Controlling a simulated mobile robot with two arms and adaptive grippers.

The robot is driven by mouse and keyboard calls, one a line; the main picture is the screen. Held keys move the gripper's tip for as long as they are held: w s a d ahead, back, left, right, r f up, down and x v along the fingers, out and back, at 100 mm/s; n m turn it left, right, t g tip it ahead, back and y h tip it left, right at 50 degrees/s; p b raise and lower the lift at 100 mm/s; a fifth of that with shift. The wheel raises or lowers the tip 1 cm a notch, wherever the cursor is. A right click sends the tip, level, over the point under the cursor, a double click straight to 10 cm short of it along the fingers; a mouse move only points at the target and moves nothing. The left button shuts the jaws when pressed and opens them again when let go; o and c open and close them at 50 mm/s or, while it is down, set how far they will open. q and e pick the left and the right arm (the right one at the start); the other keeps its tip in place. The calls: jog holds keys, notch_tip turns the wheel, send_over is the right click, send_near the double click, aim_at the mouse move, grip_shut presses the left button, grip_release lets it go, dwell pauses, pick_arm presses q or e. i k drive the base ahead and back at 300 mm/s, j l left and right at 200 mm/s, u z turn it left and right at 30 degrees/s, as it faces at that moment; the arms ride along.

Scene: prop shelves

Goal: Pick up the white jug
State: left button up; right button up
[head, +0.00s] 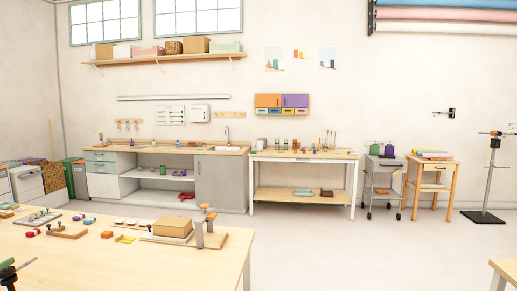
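I cannot make out a white jug for certain anywhere in the head view. Small items stand on the sink counter (215,152) along the back wall, too small to name surely. A pale object (261,142) stands at the left end of the white-legged table (345,155), but its shape is unclear.
A wooden workbench (120,262) with a cardboard box (173,228) and small parts fills the near left. The floor (340,250) at centre right is clear.

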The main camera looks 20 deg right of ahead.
aim_at(260, 144)
jog(key=i+l+z, duration=0.5)
jog(key=l, duration=0.15)
jog(key=i+l+z, duration=0.85)
jog(key=i+z, duration=0.15)
jog(key=i+u, duration=0.2)
jog(key=i, duration=0.75)
jog(key=i+l+u, duration=0.2)
jog(key=i, duration=0.75)
jog(key=i+u, duration=0.1)
jog(key=i, duration=0.65)
jog(key=i+u, duration=0.1)
jog(key=i, duration=0.65)
jog(key=i+l+u, duration=0.1)
jog(key=i, duration=0.6)
jog(key=i+u, duration=0.2)
jog(key=i, duration=1.3)
